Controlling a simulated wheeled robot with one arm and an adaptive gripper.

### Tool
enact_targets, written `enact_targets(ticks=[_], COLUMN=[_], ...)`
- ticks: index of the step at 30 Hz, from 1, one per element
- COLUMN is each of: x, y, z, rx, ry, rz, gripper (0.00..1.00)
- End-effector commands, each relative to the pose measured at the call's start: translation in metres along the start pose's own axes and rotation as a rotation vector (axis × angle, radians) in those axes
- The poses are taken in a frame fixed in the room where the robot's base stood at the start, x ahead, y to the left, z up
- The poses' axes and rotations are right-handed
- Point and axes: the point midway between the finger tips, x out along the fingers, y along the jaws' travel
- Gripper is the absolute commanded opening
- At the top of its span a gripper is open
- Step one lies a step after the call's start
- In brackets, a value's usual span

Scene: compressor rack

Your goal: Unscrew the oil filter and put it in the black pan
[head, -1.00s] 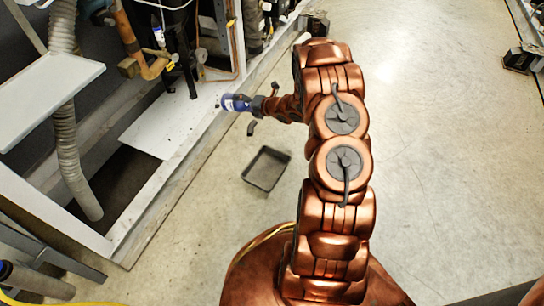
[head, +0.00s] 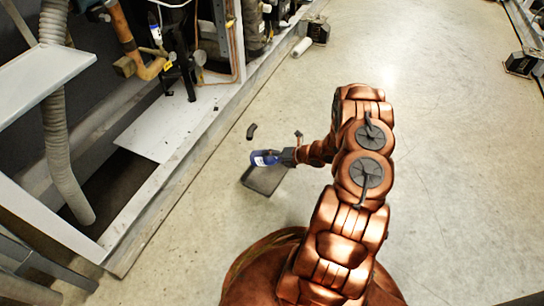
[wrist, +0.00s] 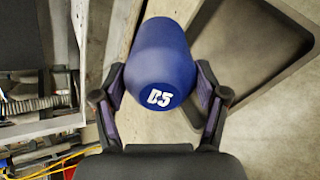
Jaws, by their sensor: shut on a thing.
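The blue oil filter (head: 264,158) is in my gripper (head: 280,157), in front of the rack and off it. In the wrist view the filter (wrist: 160,62) shows its end marked "D5", and the two fingers of my gripper (wrist: 160,95) are shut on its sides. The black pan (head: 265,180) lies on the floor, partly covered by the filter and gripper in the head view. In the wrist view the pan (wrist: 290,75) is at the upper right, beside the filter. The height of the filter above the pan is hard to tell.
The compressor rack's white base rail (head: 190,150) runs diagonally along the left. A small dark curved piece (head: 251,131) lies on the floor near the pan. A white cylinder (head: 302,47) lies farther back by the rack.

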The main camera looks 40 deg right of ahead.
Motion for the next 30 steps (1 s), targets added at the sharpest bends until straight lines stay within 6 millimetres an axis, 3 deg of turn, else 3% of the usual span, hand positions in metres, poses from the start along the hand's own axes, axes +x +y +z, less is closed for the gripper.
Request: enact_targets(ticks=[21,30], x=[0.029,0.035], y=[-0.043,-0.051], z=[-0.019,-0.022], rx=[0.001,0.000], ry=[-0.002,-0.001], rz=[0.000,0.000], gripper=[0.44,0.44])
